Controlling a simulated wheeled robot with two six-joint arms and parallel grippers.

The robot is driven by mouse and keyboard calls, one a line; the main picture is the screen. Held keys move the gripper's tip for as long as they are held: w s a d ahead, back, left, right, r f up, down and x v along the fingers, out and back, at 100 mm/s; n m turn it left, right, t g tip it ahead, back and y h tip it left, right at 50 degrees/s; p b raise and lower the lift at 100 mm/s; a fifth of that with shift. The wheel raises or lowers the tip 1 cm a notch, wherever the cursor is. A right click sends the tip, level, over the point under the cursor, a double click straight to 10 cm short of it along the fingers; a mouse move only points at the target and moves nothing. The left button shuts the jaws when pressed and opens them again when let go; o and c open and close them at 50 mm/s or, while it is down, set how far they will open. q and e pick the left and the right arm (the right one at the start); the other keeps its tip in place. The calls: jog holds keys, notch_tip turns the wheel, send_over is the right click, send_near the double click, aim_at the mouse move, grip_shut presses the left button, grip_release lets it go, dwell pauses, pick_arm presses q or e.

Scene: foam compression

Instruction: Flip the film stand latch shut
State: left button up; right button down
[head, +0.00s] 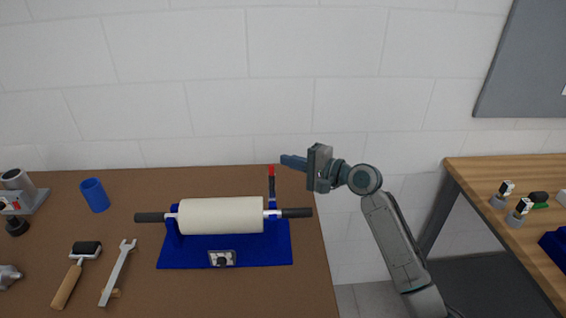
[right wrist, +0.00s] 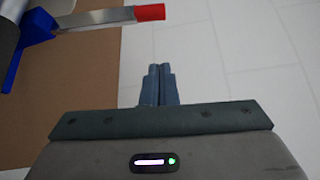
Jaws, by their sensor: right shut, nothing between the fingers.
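The film stand (head: 170,253) is a blue base on the brown table, with a cream film roll (head: 222,216) lying across it. The roll has dark handles at both ends. The latch (head: 271,183) stands upright at the stand's right end, a dark lever with a red tip. In the right wrist view the latch (right wrist: 95,19) is a grey bar with a red end at upper left, beside a blue bracket. My right gripper (head: 284,160) is shut and empty, above and right of the red tip, apart from it. My left gripper is not in view.
Left of the stand lie a roller (head: 72,272), a wrench (head: 117,272) and a blue cup (head: 95,195). A metal device (head: 22,194) stands at the far left. A wooden table (head: 500,170) with small items is at right. The wall is behind.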

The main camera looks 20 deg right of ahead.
aim_at(272, 184)
jog(key=s+a+p, duration=0.2)
jog(key=a, duration=0.1)
jog(key=shift+s+r, duration=0.2)
jog(key=shift+r, duration=0.1)
jog(key=shift+w+f, duration=0.1)
